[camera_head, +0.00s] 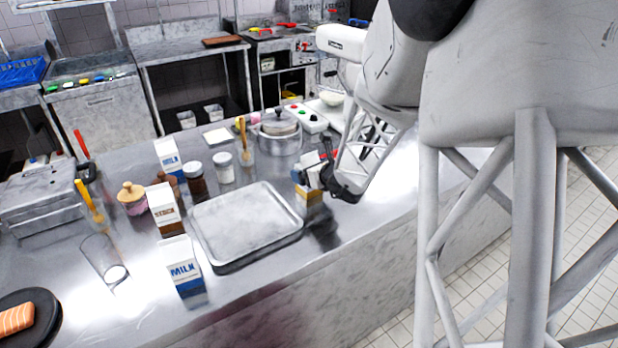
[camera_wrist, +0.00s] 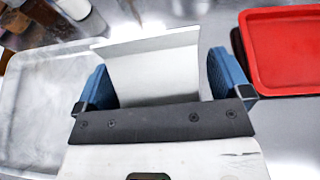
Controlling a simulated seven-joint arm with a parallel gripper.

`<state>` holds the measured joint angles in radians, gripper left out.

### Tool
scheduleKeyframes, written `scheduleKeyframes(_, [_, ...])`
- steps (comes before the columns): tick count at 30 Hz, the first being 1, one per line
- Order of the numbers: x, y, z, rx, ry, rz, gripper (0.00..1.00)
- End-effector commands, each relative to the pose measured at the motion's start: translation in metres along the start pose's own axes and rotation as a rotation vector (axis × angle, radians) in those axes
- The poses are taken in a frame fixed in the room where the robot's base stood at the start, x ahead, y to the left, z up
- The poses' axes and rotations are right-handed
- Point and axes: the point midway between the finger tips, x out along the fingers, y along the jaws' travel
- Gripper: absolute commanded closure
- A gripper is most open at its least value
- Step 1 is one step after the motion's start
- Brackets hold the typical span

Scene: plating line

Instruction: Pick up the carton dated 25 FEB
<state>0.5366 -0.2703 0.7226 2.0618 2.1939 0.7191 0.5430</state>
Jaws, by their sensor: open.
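My gripper (camera_head: 318,178) is low over the counter at the right of the metal tray. In the wrist view my gripper (camera_wrist: 162,82) is open, with a blue finger on each side of a pale carton (camera_wrist: 150,62). I cannot tell whether the fingers touch it. In the head view this carton (camera_head: 309,198) shows an orange-brown lower part; the gripper hides much of the rest. Other cartons stand upright on the left: a blue-and-white MILK carton (camera_head: 182,268) in front, a brown-and-white one (camera_head: 165,212) behind it, and another blue-and-white one (camera_head: 168,155) farther back. I cannot read any date.
The metal tray (camera_head: 205,246) is empty and lies left of my gripper. A red tray (camera_wrist: 253,55) is close on the right in the wrist view. Jars (camera_head: 223,170), a pot (camera_head: 279,143) and a glass (camera_head: 100,255) stand around. The front right counter is clear.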

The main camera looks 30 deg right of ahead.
Motion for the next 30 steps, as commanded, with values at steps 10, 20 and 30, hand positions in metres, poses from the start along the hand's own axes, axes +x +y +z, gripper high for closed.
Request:
scheduleKeyframes(10, [0.0079, 0.0002, 0.0005, -0.001, -0.001, 0.000, 0.04])
scheduleKeyframes(20, [0.0077, 0.0002, 0.0004, -0.001, -0.001, 0.000, 0.04])
scheduleKeyframes(30, [0.0076, 0.0002, 0.0004, -0.001, -0.001, 0.000, 0.50])
